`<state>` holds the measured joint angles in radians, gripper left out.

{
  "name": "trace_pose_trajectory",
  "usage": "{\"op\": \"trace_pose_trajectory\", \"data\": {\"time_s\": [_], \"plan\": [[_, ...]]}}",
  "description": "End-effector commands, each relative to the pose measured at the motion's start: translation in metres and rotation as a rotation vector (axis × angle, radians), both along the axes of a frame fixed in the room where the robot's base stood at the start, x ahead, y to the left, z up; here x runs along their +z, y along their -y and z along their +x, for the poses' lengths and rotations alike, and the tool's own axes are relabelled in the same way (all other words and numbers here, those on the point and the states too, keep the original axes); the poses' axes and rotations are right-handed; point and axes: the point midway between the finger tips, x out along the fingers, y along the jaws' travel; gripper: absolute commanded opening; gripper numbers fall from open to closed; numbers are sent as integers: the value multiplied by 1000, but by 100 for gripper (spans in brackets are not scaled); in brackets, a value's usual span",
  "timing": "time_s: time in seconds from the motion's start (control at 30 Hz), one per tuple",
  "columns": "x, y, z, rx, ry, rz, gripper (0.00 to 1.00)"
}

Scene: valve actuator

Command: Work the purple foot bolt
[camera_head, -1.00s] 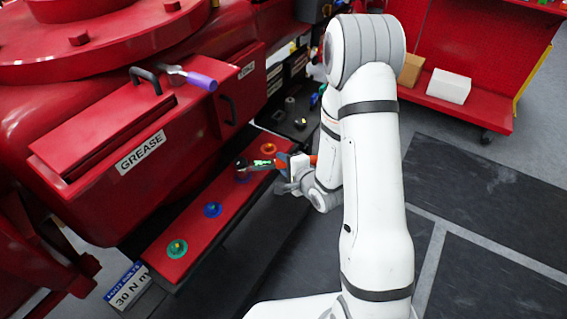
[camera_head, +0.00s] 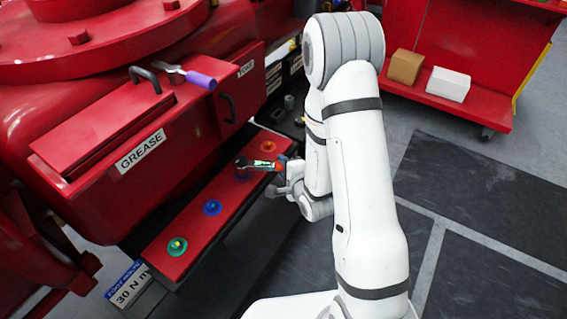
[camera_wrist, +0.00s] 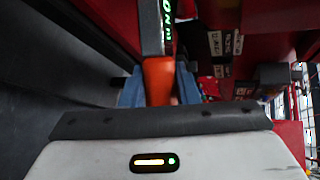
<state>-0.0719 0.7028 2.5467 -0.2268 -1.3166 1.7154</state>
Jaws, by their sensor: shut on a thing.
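The foot bolts stand in a row on the red step. The purple foot bolt (camera_head: 241,177) is mostly hidden under the head of a torque wrench (camera_head: 262,165). The wrench has a dark head, a lit green display and an orange handle. Its head is over the purple bolt; I cannot tell how fully it is seated. My gripper (camera_head: 283,178) is shut on the orange handle, right of the bolt. In the wrist view, the orange handle (camera_wrist: 158,80) is between my fingers, with green characters on the display beyond it. The bolt cannot be made out there.
On the red step (camera_head: 193,228) are an orange bolt (camera_head: 268,146), a blue bolt (camera_head: 212,208) and a green bolt (camera_head: 177,247). The GREASE box (camera_head: 100,130) overhangs the step's left side. A purple-handled tool (camera_head: 190,77) lies on top. Floor at right is clear.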

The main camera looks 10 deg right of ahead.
Motion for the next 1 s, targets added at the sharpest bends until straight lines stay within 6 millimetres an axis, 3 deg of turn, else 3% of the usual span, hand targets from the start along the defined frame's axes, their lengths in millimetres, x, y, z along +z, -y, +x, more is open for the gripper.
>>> {"op": "trace_pose_trajectory", "data": {"time_s": [1.0], "plan": [[3, -2, -7, -68, 3, 2, 0]]}}
